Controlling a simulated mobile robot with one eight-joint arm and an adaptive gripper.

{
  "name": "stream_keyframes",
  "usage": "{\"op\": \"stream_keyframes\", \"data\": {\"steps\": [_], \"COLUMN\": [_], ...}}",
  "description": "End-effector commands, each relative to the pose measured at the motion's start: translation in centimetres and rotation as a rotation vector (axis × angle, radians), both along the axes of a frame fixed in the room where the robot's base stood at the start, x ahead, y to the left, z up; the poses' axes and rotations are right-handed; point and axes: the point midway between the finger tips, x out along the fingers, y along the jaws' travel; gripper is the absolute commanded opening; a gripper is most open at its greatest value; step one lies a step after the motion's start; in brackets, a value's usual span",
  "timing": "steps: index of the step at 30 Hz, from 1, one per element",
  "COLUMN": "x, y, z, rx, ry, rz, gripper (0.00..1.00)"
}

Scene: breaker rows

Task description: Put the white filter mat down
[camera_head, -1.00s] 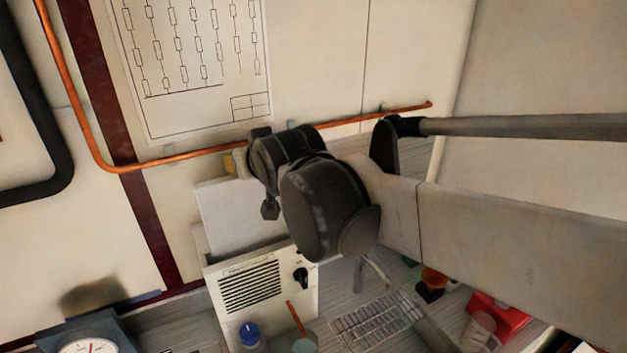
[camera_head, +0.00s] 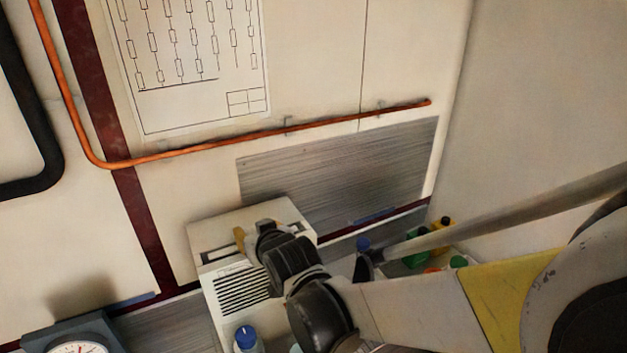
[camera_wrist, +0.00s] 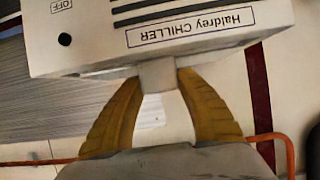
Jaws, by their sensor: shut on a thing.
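My gripper (camera_head: 242,242) is at the top of the white chiller (camera_head: 228,310), its yellow fingers pointing down at the slotted top. In the wrist view my gripper (camera_wrist: 157,76) is shut on a small pale block, which looks like the grip end of the white filter mat (camera_wrist: 158,77). The block meets the chiller's edge (camera_wrist: 95,68) in that view. The rest of the mat is not visible; it seems to be down inside the chiller's top slot (camera_head: 216,254), hidden by the housing.
A blue-capped bottle (camera_head: 246,338) stands in front of the chiller. A dial gauge (camera_head: 78,348) is at the lower left. An orange pipe (camera_head: 250,138) runs along the wall above. Green and yellow containers (camera_head: 440,225) stand at the back right.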

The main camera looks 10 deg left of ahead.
Motion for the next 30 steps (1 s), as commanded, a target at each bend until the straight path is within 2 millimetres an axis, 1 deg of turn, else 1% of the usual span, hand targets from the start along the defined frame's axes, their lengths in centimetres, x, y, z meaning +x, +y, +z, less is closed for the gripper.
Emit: {"op": "stream_keyframes", "data": {"steps": [10, 11, 12, 13, 21, 24, 26, 30], "x": [0.0, 0.0, 0.0, 0.0, 0.0, 0.0, -0.5, -2.4], "y": [0.0, 0.0, 0.0, 0.0, 0.0, 0.0, -0.4, -2.0], "z": [-0.5, -0.5, -0.4, -0.4, -0.4, 0.1, 0.3, 1.4], "rx": [0.000, 0.000, 0.000, 0.000, 0.000, 0.000, 0.000, -0.001], "ry": [0.000, 0.000, 0.000, 0.000, 0.000, 0.000, 0.000, -0.001], "rz": [0.000, 0.000, 0.000, 0.000, 0.000, 0.000, 0.000, 0.000], "gripper": [0.02, 0.46, 0.58, 0.63, 0.63, 0.63, 0.63, 0.63]}}
